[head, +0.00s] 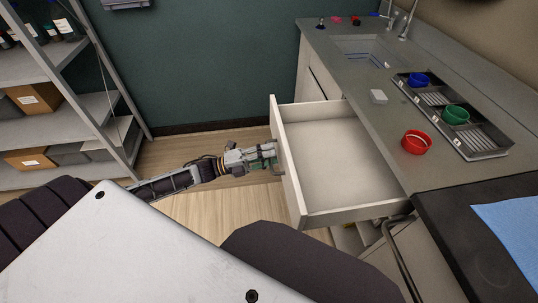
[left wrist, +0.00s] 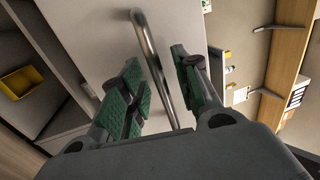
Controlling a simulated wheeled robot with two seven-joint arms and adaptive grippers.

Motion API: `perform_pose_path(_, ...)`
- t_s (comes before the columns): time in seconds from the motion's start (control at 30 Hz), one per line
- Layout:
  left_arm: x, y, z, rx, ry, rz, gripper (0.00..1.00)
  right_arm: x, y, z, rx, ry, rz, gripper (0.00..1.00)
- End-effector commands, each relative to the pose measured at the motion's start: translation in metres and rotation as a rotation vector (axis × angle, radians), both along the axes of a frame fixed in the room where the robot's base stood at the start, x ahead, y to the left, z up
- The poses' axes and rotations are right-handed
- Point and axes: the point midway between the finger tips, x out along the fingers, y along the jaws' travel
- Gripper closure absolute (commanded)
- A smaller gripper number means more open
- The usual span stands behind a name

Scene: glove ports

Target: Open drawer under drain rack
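The white drawer (head: 335,160) under the counter is pulled well out, and its inside looks empty. My left gripper (head: 276,154) is at the outer face of the drawer front (head: 290,176). In the left wrist view the metal bar handle (left wrist: 157,65) runs between the two green-padded fingers of my left gripper (left wrist: 160,95). The fingers are apart, with a gap to the handle on both sides. My right gripper is not in view.
A shelf unit (head: 70,80) stands at the left. The wooden floor (head: 200,207) left of the drawer is clear.

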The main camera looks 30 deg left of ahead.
Motion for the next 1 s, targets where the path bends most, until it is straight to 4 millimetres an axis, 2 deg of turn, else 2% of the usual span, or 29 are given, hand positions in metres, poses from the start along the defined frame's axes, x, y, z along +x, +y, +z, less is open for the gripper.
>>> perform_pose_path(1.0,-0.051,0.069,-0.017,0.001,0.002,0.001,0.68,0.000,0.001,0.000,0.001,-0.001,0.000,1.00)
